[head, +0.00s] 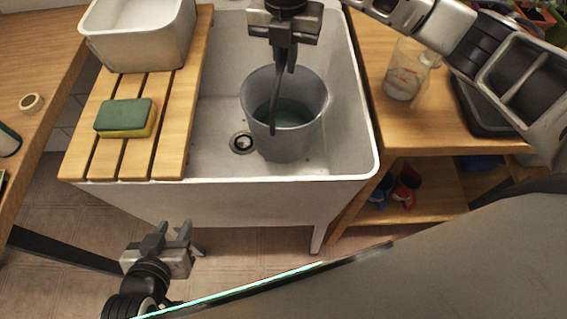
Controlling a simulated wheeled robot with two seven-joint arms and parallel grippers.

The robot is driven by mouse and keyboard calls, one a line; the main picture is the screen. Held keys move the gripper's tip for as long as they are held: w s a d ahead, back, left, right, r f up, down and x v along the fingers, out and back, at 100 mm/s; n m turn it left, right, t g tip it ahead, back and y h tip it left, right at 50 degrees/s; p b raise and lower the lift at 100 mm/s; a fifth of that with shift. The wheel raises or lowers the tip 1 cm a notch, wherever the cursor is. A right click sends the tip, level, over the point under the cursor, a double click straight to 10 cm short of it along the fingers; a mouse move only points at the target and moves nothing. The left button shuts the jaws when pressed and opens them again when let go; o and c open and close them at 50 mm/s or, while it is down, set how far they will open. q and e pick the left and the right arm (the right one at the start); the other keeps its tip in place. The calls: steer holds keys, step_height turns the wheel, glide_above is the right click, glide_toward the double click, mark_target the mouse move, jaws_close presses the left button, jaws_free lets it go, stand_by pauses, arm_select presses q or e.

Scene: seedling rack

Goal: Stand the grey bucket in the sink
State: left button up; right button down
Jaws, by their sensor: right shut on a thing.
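The grey bucket (300,135) is inside the white sink (222,110), upright or nearly so, to the right of the drain. I cannot tell whether its base touches the sink floor. Its dark handle (273,115) is raised and seen almost edge-on. My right gripper (285,62) is above the bucket, shut on the handle; the fingers partly hide the grip. My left gripper (172,230) is low at the lower left, in front of the sink, with its fingers apart and empty.
A slatted wooden board (168,150) covers the sink's left side, bearing a green and yellow sponge (125,118) and a white tub (140,45). A wooden bench (395,125) at the right holds a clear jar (405,72) and a dark tray (480,110).

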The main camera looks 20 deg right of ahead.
steer(key=f+n, duration=0.1)
steer(key=n, duration=0.1)
steer(key=shift+a+f+n, duration=0.2)
steer(key=shift+f+n, duration=0.2)
step_height(320, 180, down, 10)
steer(key=shift+b, duration=0.3)
steer(key=c, duration=1.6)
jaws_free()
steer(key=shift+s+f, duration=0.15)
steer(key=shift+o, duration=0.4)
step_height(320, 180, up, 12)
steer(key=shift+r, duration=0.1)
